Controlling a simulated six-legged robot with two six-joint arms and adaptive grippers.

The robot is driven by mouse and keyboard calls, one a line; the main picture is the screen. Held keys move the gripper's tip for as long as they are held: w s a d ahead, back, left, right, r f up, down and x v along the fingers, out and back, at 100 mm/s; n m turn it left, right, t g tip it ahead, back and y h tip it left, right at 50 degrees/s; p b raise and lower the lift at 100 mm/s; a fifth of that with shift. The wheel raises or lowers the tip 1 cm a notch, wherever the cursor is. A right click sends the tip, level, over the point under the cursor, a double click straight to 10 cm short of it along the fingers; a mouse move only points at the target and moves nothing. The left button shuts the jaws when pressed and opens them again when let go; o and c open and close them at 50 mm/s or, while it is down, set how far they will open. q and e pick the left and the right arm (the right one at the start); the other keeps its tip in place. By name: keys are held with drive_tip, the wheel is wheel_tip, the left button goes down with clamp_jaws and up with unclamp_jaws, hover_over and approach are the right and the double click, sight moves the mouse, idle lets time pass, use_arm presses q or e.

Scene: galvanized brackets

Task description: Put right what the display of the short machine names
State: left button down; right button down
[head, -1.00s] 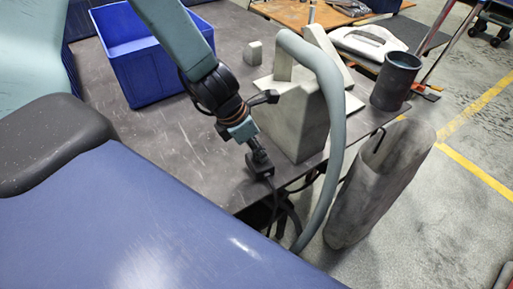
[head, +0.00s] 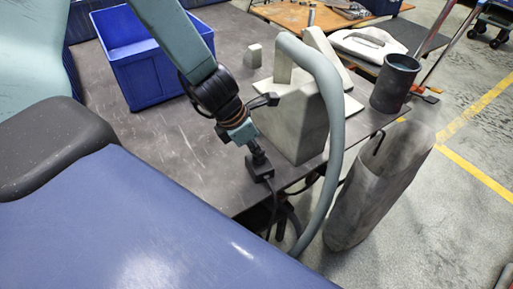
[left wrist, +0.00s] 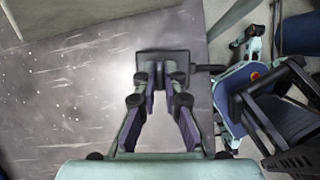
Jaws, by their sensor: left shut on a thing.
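My left gripper (head: 257,158) reaches down over the front edge of the dark table. It is shut on a small black block (head: 261,174) with a dark cable hanging from it. In the left wrist view the black block (left wrist: 163,62) sits at the fingertips of the left gripper (left wrist: 161,88), and a dark lead leaves its right side. A pale grey machine (head: 297,122) stands on the table just right of the gripper, with a thick grey-green hose (head: 333,120) arching from its top to below the table. I see no readable display. My right gripper is not in view.
A blue crate (head: 150,78) stands at the back left of the table (head: 150,140). A small grey block (head: 253,54) and a dark cup (head: 394,85) stand there too. A tall grey open container (head: 370,195) is beyond the right edge. The table's left middle is clear.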

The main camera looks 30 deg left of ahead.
use_arm(q)
drive_tip(key=shift+w+a+r+m+g+h+p, duration=0.1)
drive_tip(key=shift+m+g+h+p, duration=0.35)
drive_tip(key=shift+m+p, duration=1.2)
drive_tip(key=shift+w+a+r+m+g+h+p, duration=0.1)
drive_tip(key=shift+m+g+h+p, duration=0.3)
drive_tip(key=shift+m+p, duration=1.2)
drive_tip(key=m+g+p, duration=0.1)
drive_tip(key=m+p, duration=0.1)
drive_tip(key=m, duration=0.1)
drive_tip(key=shift+f+m+g, duration=0.1)
drive_tip(key=shift+m+g, duration=0.15)
drive_tip(key=shift+m, duration=0.1)
drive_tip(key=m, duration=0.1)
drive_tip(key=m+g+p, duration=0.1)
drive_tip(key=m, duration=0.1)
drive_tip(key=shift+w+d+f+m+h, duration=0.1)
drive_tip(key=shift+w+m+h, duration=0.05)
drive_tip(key=shift+m+h, duration=0.15)
drive_tip(key=c, duration=1.4)
unclamp_jaws()
drive_tip(key=shift+c, duration=0.2)
drive_tip(key=v, duration=1.2)
drive_tip(key=shift+w, duration=0.2)
drive_tip(key=shift+d, duration=0.1)
